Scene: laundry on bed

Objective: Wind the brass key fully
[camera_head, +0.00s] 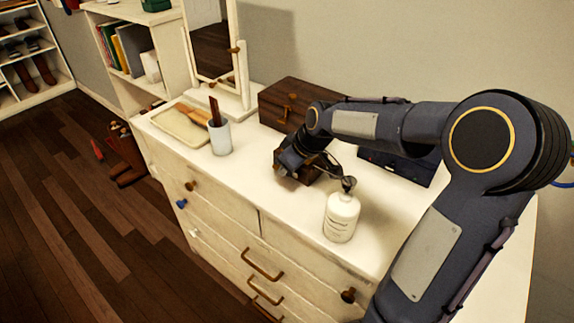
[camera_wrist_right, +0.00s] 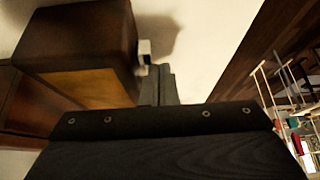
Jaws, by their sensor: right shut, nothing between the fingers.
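A small dark brown box (camera_head: 312,173) stands on the white dresser top, partly hidden by my right gripper (camera_head: 286,164). In the right wrist view the box (camera_wrist_right: 85,38) shows a dark lid and a lighter brown side. A small pale metallic piece (camera_wrist_right: 144,50) sits at the box's right side; I cannot tell whether it is the key or part of a fingertip. No clearly brass key shows. My right gripper (camera_wrist_right: 160,86) is shut and empty close beside that side of the box. My left gripper is not in view.
A white pump bottle (camera_head: 342,216) stands in front of my right arm. A cup with a brush (camera_head: 220,137), a tray (camera_head: 180,126) and a mirror stand to the left. A larger wooden box (camera_head: 290,103) and a dark blue box (camera_head: 397,167) are behind. The dresser's front left is clear.

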